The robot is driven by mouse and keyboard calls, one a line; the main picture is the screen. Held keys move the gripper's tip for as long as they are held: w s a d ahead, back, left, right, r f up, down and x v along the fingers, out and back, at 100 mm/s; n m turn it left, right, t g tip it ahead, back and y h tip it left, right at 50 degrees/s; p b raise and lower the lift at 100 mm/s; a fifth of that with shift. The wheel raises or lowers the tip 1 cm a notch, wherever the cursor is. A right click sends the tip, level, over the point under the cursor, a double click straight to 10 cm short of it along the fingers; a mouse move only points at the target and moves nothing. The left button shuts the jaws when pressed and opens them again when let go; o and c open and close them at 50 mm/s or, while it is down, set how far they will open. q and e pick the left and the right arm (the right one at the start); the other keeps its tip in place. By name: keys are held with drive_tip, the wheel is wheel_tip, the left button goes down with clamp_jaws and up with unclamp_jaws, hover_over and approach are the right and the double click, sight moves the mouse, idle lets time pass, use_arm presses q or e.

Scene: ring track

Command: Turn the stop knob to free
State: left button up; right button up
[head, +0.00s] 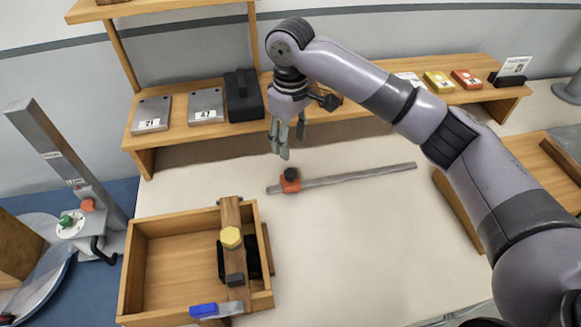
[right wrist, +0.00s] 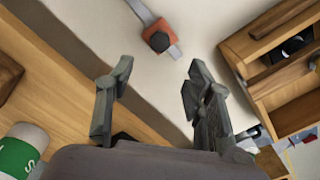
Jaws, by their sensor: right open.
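An orange block with a dark round knob (head: 291,174) sits at the left end of a grey bar (head: 360,177) lying on the pale tabletop. It also shows as an orange block with a dark knob (right wrist: 159,41) at the top of the right wrist view. My right gripper (head: 286,146) hangs above the table, behind and over this block, fingers pointing down. In the right wrist view the gripper (right wrist: 160,70) is open and empty, apart from the knob. A white dial with a green knob (head: 67,221) stands at the left. I cannot tell which knob is the stop knob. My left gripper is out of view.
A wooden box (head: 127,270) with a crossbar and yellow hexagonal knob (head: 231,238) stands at front left. A grey post (head: 60,150) rises behind the dial. A wooden shelf (head: 178,128) with numbered plates runs along the back. The tabletop right of the box is clear.

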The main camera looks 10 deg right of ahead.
sight(291, 172)
wheel_tip(291, 172, down, 11)
drive_tip(key=shift+r+p, duration=0.1)
drive_tip(key=shift+p, duration=0.35)
drive_tip(key=shift+c, duration=0.5)
clamp_jaws()
